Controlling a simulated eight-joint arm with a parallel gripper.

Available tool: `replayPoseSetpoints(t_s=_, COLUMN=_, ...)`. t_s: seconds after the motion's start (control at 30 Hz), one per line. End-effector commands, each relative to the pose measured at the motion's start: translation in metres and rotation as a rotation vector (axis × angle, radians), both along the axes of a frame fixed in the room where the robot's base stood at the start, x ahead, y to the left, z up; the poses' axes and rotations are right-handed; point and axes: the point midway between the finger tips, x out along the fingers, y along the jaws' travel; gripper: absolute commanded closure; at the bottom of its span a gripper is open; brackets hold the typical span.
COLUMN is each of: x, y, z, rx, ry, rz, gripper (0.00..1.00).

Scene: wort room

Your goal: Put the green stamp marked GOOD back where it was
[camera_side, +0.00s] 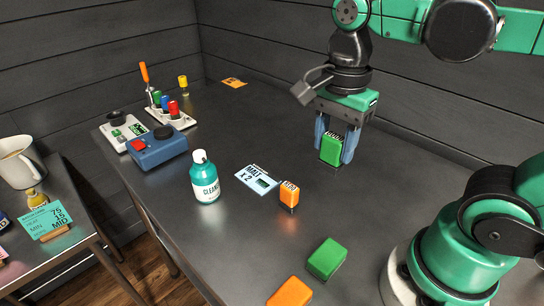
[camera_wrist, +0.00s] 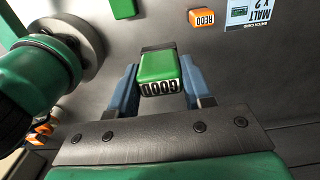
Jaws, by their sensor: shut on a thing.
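My gripper (camera_side: 338,150) is shut on the green stamp (camera_side: 330,150), with a blue finger on each side of it. In the wrist view the stamp (camera_wrist: 158,68) sits upright between the fingers (camera_wrist: 158,82), its white lettered band facing the camera and reading like GOOD. In the side view it is near the table top; I cannot tell whether it touches. An orange stamp marked REDO (camera_wrist: 202,18) stands beside the MALT x 2 card, also in the side view (camera_side: 289,194).
A green block (camera_side: 327,258) and an orange block (camera_side: 289,292) lie at the front. Dark walls close the back. Table around my gripper is clear.

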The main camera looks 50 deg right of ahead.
Motion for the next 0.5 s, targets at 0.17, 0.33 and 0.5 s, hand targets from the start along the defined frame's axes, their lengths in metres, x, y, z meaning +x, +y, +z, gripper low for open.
replayPoseSetpoints(t_s=0.17, x=0.001, y=0.000, z=-0.037, rx=0.000, ry=0.000, rz=0.000, gripper=0.89)
replayPoseSetpoints(t_s=0.33, x=0.001, y=0.000, z=-0.066, rx=0.000, ry=0.000, rz=0.000, gripper=0.89)
replayPoseSetpoints(t_s=0.5, x=0.002, y=0.000, z=-0.089, rx=0.000, ry=0.000, rz=0.000, gripper=0.89)
